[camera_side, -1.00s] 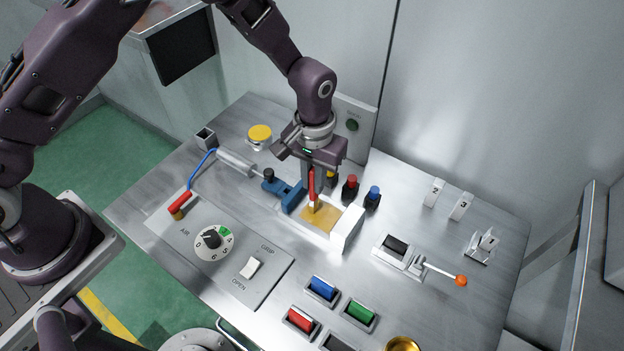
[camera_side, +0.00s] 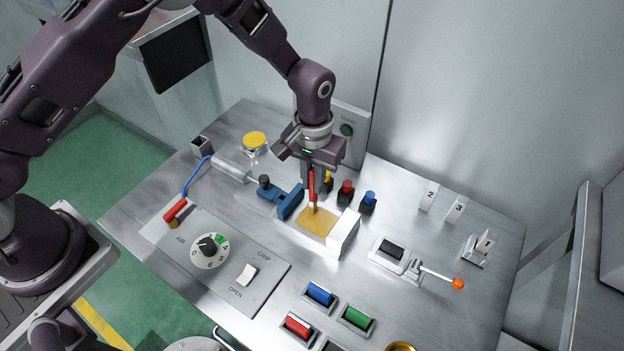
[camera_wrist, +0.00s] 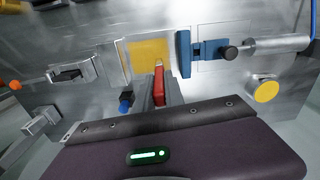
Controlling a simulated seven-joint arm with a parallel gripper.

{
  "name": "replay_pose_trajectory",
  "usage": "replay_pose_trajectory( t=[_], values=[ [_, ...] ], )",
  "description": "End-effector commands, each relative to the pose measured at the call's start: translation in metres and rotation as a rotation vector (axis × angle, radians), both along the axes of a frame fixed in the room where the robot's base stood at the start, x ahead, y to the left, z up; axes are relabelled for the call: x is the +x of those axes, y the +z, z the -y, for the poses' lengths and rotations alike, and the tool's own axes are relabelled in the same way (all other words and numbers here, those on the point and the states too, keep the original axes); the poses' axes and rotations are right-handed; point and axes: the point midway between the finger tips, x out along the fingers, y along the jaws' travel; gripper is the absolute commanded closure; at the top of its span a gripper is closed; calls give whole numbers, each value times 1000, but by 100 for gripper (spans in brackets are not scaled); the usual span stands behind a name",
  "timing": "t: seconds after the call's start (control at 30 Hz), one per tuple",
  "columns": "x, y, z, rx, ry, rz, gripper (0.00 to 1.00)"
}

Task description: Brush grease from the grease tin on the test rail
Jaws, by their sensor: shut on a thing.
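My gripper (camera_side: 309,184) is shut on a red-handled brush (camera_side: 312,190) and holds it upright, bristle end down. The brush tip is at an amber, grease-coloured patch (camera_side: 319,222) on a flat pale piece between a blue jaw and a white block; contact is hard to tell. This piece appears to be the test rail. In the wrist view the brush (camera_wrist: 159,86) points at the near edge of the yellow patch (camera_wrist: 148,52). A round gold tin (camera_side: 401,347), probably the grease tin, is cut off at the bottom edge of the side view.
The blue jaw (camera_side: 290,202) and white block (camera_side: 344,232) flank the patch. Red (camera_side: 346,190) and blue (camera_side: 369,201) knobs stand close behind. A lever with an orange ball (camera_side: 457,284) is at the right. A yellow-lidded jar (camera_side: 255,140) stands at the back left.

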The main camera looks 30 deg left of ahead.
Motion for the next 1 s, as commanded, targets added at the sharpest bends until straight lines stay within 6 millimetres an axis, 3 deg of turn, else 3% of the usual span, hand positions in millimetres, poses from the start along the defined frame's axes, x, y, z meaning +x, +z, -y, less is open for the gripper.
replay_pose_trajectory(
  t=[0.53,1.0],
  values=[
    [8,3,0,0,0,0,100],
    [8,63,0,-1,-1,1,100]
  ],
)
